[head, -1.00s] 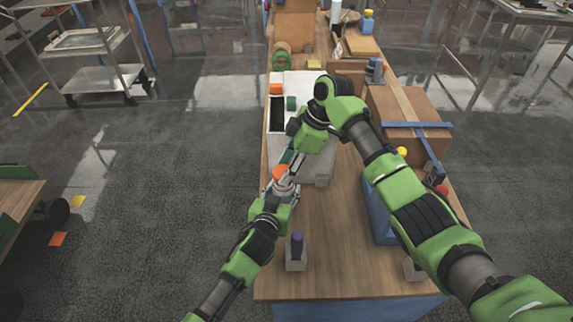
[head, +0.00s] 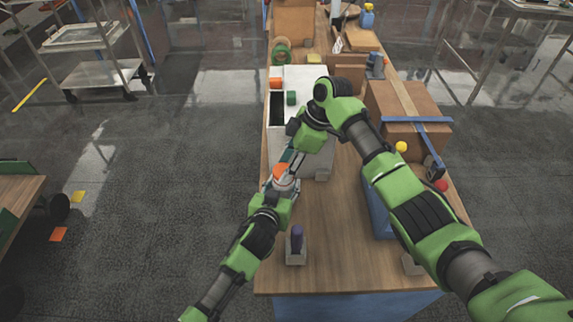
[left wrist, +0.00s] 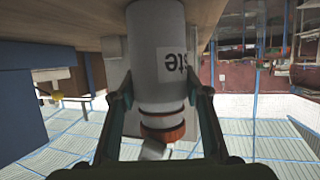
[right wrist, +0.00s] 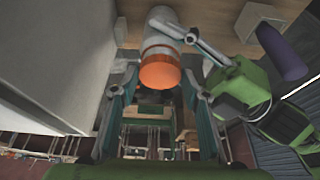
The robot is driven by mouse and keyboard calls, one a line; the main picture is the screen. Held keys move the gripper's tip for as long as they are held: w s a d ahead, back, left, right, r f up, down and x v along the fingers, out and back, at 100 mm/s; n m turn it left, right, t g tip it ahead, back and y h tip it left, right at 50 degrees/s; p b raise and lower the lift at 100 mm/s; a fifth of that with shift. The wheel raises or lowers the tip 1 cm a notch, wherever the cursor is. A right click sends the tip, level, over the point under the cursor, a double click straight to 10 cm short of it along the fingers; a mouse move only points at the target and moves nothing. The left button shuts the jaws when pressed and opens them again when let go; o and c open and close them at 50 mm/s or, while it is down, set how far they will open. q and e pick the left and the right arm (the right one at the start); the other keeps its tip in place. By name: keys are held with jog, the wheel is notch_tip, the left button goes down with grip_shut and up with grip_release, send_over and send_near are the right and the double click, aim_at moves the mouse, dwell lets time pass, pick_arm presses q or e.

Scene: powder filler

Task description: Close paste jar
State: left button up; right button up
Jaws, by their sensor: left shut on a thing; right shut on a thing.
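The white paste jar (left wrist: 158,70) has a label reading "ste" upside down in the left wrist view. It also shows in the right wrist view (right wrist: 165,28). My left gripper (left wrist: 160,105) is shut on the jar, one finger on each side. The orange lid (right wrist: 160,69) sits at the jar's mouth; it also shows in the head view (head: 280,171). My right gripper (right wrist: 160,90) is shut on the lid, its fingers at both sides. I cannot tell how tightly the lid is seated. In the head view the grippers partly hide the jar.
A purple object in a grey holder (head: 296,248) stands near the table's front. A white box with a dark opening (head: 277,108) lies behind the grippers. A cardboard box (head: 395,100) with a blue strap stands at right. The table's front middle (head: 335,250) is clear.

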jog(key=shift+f, duration=0.6)
jog(key=m+t, duration=0.1)
jog(key=m, duration=0.2)
jog(key=shift+s, duration=0.2)
jog(key=m+t, duration=0.1)
jog(key=m, duration=0.1)
jog(key=m+t+h, duration=0.1)
jog(key=m, duration=0.2)
jog(key=shift+s+a, duration=0.15)
jog(key=shift+a, duration=0.05)
jog(key=m, duration=0.2)
jog(key=m+h, duration=0.1)
jog(key=m, duration=0.1)
jog(key=m+t, duration=0.1)
jog(key=m, duration=0.1)
jog(key=shift+s+a+h, duration=0.1)
jog(key=shift+a+h, duration=0.15)
jog(key=shift+h, duration=0.15)
jog(key=m+h, duration=0.1)
jog(key=m, duration=0.1)
jog(key=m+h, duration=0.1)
jog(key=m, duration=0.2)
jog(key=shift+a+m+t, duration=0.1)
jog(key=shift+m+t, duration=0.2)
jog(key=o, duration=0.7)
jog(key=shift+c, duration=0.2)
